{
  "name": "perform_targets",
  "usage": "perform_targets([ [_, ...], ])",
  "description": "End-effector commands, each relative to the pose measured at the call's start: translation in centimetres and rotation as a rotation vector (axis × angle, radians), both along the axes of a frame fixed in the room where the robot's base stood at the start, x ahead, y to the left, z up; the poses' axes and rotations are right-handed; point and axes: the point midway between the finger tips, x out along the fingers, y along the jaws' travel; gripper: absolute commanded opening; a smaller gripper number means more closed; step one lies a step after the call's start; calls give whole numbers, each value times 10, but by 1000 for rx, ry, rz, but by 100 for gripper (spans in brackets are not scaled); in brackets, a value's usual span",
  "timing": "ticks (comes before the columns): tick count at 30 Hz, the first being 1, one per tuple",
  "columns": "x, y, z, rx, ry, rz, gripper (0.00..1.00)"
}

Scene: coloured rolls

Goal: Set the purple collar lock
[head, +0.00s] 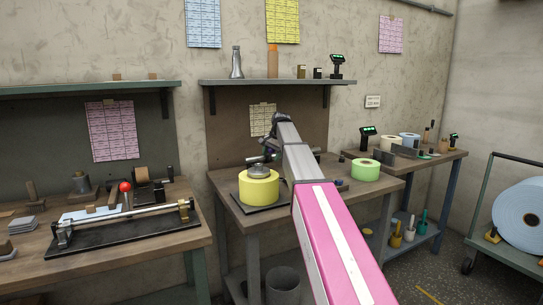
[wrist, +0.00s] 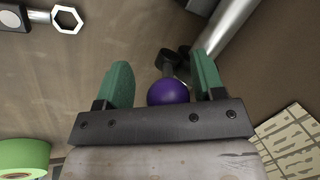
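The purple collar lock shows in the wrist view as a round purple knob (wrist: 168,93) on a dark stem. It sits between the green fingers of my gripper (wrist: 161,62), near their base. The fingers are apart, with a visible gap beside the knob, so my gripper is open. In the head view my gripper (head: 262,158) is low over the middle bench, just above a yellow roll (head: 259,190) on a dark base. I cannot make out the purple knob in the head view.
A green roll (head: 365,170) lies on the middle bench (head: 232,205), right of my arm. The left bench holds a bar fixture (head: 125,222) with a red knob (head: 125,187). A shelf (head: 290,82) with small bottles is above. A cart with a blue roll (head: 522,215) stands right.

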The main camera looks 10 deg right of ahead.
Motion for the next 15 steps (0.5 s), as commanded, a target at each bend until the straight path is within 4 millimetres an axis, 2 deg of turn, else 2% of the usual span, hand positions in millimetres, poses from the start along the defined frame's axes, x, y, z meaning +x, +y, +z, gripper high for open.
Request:
perform_targets([
  [8, -2, -2, 10, 0, -1, 0, 62],
  [15, -9, -11, 50, 0, -3, -1, 62],
])
